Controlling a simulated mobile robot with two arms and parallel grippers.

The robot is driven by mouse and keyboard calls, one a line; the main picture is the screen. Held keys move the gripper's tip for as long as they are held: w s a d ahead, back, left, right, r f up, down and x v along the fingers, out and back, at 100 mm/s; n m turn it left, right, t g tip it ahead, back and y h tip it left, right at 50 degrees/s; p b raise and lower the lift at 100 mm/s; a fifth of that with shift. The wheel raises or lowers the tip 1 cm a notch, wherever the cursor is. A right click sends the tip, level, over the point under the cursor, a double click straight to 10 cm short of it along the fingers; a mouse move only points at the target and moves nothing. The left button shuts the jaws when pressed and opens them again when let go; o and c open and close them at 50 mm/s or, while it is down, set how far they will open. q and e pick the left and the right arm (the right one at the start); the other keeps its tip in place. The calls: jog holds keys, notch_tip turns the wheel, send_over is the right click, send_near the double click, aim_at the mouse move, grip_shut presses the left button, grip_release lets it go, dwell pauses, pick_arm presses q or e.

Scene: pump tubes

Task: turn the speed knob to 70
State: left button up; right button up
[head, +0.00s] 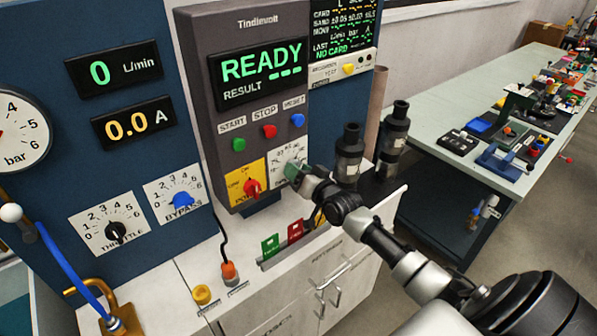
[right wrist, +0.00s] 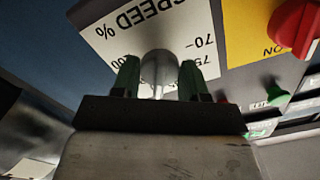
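The speed dial plate (head: 288,153) is on the lower right of the grey control box, mostly covered by my right gripper (head: 295,172) in the head view. In the right wrist view the plate (right wrist: 110,38) appears upside down, with "SPEED", "%" and a "70" mark to the right of the knob. The silver-grey speed knob (right wrist: 160,72) stands between the two green fingers of my right gripper (right wrist: 160,80), which close in on both its sides. The knob's pointer cannot be made out. My left gripper is not in view.
The red power knob (head: 252,188) on its yellow plate is just left of the speed dial. Start, red stop (head: 270,131) and reset buttons sit above. The display (head: 262,72) reads READY. Black cylinders (head: 349,152) stand close right of my gripper.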

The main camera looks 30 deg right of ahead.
jog(key=shift+c, duration=1.1)
jog(key=shift+n, duration=0.3)
jog(key=n, duration=0.4)
jog(key=shift+n, duration=0.3)
jog(key=n, duration=0.6)
jog(key=shift+d, duration=0.1)
jog(key=n, duration=0.6)
jog(key=shift+n, duration=0.4)
jog(key=n+b, duration=0.1)
jog(key=n, duration=0.5)
